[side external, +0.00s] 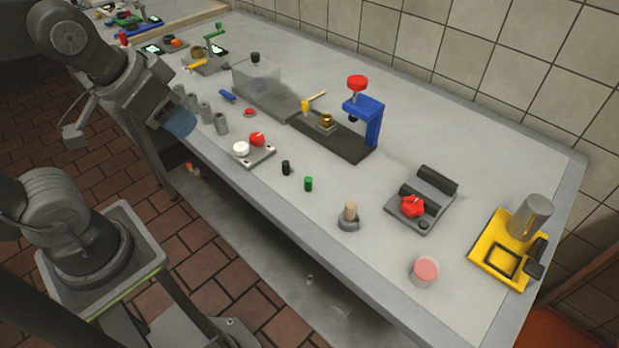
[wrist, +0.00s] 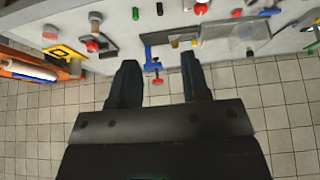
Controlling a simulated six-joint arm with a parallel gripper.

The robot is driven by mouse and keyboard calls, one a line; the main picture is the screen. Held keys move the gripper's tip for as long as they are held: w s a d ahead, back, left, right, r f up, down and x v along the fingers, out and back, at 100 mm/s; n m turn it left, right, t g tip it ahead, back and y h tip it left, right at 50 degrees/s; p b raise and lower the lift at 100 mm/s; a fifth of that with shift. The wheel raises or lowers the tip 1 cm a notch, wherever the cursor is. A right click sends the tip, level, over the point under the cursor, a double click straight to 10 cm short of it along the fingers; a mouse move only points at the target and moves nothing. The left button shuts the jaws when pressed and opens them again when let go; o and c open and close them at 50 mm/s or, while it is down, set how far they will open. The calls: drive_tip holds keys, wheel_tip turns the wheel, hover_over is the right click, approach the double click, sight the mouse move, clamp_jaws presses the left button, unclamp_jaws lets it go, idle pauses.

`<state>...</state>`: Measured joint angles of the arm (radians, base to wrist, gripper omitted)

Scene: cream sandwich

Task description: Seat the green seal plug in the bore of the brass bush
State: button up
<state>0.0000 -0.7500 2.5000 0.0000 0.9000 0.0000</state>
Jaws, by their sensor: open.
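The green seal plug (side external: 308,184) stands upright on the bench near its front edge, right of a similar black plug (side external: 286,168). It also shows near the top of the wrist view (wrist: 135,14). The brass bush (side external: 326,121) sits on a dark base plate (side external: 345,145), left of the blue press; its bore is too small to make out. In the wrist view the bush is a small yellowish spot (wrist: 174,43). My gripper (wrist: 158,62) is open and empty, its two dark fingers apart, well away from both plug and bush.
A blue press with a red knob (side external: 363,106) rises beside the bush. A small plate with red and white knobs (side external: 255,151), a grey holder with a peg (side external: 349,216) and grey cylinders (side external: 205,110) line the front.

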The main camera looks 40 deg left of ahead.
drive_tip(key=shift+o, duration=0.5)
drive_tip(key=m+g, duration=0.6)
drive_tip(key=m, duration=1.5)
hover_over(308, 179)
wheel_tip(308, 179, down, 9)
wheel_tip(308, 179, down, 8)
drive_tip(key=shift+s+r, duration=0.15)
drive_tip(key=shift+w+f, duration=0.2)
drive_tip(key=shift+f, duration=2.6)
drive_tip(key=shift+c, duration=0.4)
